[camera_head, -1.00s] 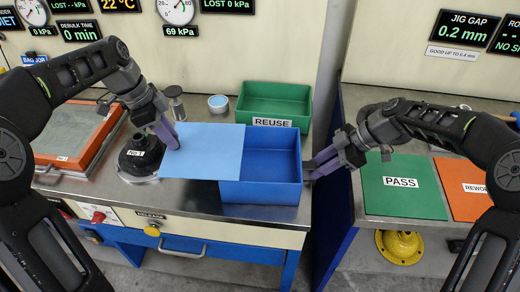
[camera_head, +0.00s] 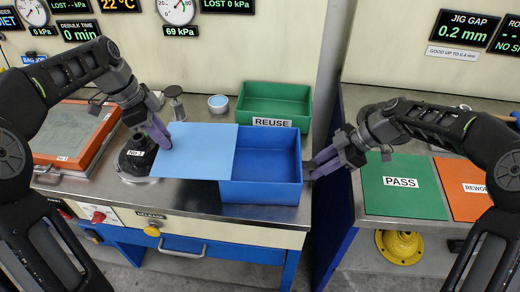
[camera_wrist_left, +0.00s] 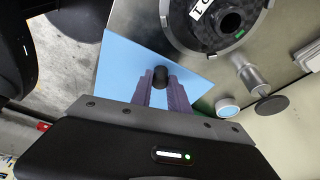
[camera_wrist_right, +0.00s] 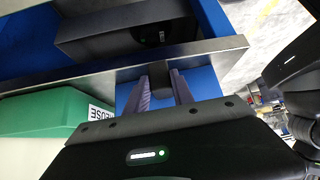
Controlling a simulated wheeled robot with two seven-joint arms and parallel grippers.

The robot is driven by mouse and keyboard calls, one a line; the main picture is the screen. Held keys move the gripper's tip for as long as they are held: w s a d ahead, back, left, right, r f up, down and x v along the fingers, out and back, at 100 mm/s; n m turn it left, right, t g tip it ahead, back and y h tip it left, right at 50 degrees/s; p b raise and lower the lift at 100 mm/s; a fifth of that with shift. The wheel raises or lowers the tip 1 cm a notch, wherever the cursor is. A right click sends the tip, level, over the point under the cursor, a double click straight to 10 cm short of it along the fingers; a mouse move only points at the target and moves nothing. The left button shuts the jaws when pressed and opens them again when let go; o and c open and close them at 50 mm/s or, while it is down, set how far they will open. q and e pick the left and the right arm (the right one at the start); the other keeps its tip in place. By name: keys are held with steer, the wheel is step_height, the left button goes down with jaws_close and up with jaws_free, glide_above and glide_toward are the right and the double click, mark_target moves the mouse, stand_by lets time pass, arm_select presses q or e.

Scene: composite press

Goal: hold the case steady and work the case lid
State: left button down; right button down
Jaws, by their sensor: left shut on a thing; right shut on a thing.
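The blue case (camera_head: 262,192) stands on the metal bench, its right part open and empty inside. Its light blue lid (camera_head: 195,160) lies flat, reaching out past the case's left side and covering only the case's left edge. My left gripper (camera_head: 162,140) is shut on the lid's black knob (camera_wrist_left: 160,76), near the lid's left end. The lid also fills the middle of the left wrist view (camera_wrist_left: 122,62). My right gripper (camera_head: 315,168) is shut on a dark grip at the case's right wall; the fingers partly hide it. The case also shows in the right wrist view (camera_wrist_right: 203,85).
A green REUSE bin (camera_head: 275,98) stands right behind the case. A black round No 1 fitting (camera_head: 137,158) sits left of the lid, close to my left gripper. A small jar (camera_head: 218,104) stands behind the lid. A gap separates this bench from the PASS bench (camera_head: 400,200).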

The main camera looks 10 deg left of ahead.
arm_select(q)
steer(key=shift+a, duration=0.35)
steer(key=c, duration=1.2)
jaws_free()
steer(key=shift+r, duration=0.1)
steer(key=shift+a+r, duration=0.15)
steer(key=shift+r, duration=0.4)
steer(key=s+a, duration=0.1)
steer(key=a, duration=0.2)
steer(key=s+a, duration=0.1)
steer(key=a, duration=0.3)
steer(key=s+a, duration=0.2)
steer(key=a, duration=0.2)
steer(key=shift+s+a, duration=0.1)
steer(key=shift+a, duration=0.05)
